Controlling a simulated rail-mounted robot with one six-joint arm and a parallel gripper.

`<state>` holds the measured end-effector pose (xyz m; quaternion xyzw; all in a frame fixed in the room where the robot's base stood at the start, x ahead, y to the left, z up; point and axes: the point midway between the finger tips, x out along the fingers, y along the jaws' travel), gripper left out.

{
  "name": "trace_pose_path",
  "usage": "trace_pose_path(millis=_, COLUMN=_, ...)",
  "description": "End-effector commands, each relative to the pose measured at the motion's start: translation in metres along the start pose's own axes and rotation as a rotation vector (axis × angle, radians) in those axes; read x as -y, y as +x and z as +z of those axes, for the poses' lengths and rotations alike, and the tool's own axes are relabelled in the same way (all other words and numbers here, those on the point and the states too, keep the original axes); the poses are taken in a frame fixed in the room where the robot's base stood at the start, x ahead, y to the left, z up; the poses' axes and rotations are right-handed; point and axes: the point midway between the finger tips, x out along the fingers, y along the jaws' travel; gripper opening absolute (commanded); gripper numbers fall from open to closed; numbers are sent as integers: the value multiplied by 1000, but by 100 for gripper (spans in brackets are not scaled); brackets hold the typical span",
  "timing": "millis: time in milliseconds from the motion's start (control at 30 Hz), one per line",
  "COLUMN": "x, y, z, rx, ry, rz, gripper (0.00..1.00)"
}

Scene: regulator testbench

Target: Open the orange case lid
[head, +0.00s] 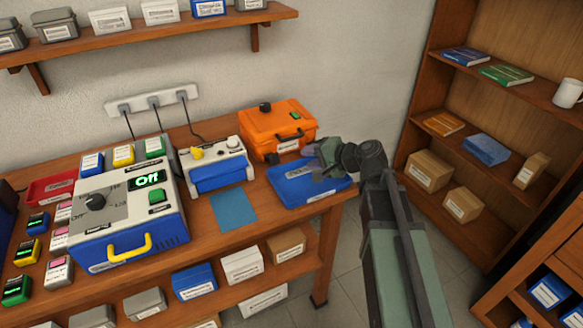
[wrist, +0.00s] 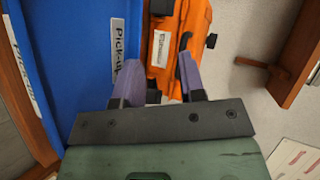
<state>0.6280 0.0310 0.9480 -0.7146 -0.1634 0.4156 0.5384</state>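The orange case (head: 275,122) stands at the back right of the bench with its lid down. A black handle (head: 289,135) is on its front, and a black knob and a green button are on top. My gripper (head: 322,152) is just right of and in front of the case, above the blue tray (head: 290,190). In the wrist view my gripper (wrist: 159,62) has its two purple fingers apart, and the orange case (wrist: 165,83) with a white label shows beyond and between them. I cannot tell whether a finger touches the case.
A grey-and-blue testbench unit (head: 130,210) reading "Off" and a smaller white-and-blue device (head: 215,165) stand left of the case. A shelf (head: 150,38) hangs above on the wall. A bookcase (head: 480,130) stands right. The blue "Pick-up" tray (wrist: 70,60) lies left in the wrist view.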

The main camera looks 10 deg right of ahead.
Motion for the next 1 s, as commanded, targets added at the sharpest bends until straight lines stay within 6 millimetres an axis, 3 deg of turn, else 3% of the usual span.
trace_pose_path(millis=33, x=-19, y=11, z=-19, rx=-47, ry=69, rz=-91, gripper=37)
trace_pose_path(millis=100, x=-12, y=8, z=-37, rx=-94, ry=149, rz=-192, gripper=37)
trace_pose_path(millis=200, x=-4, y=2, z=-47, rx=-119, ry=196, rz=-250, gripper=37)
trace_pose_path(millis=367, x=1, y=6, z=-48, rx=-117, ry=196, rz=-252, gripper=37)
trace_pose_path(millis=800, x=22, y=94, z=-60, rx=-114, ry=193, rz=-249, gripper=37)
trace_pose_path(millis=1000, x=26, y=105, z=-61, rx=-115, ry=193, rz=-248, gripper=37)
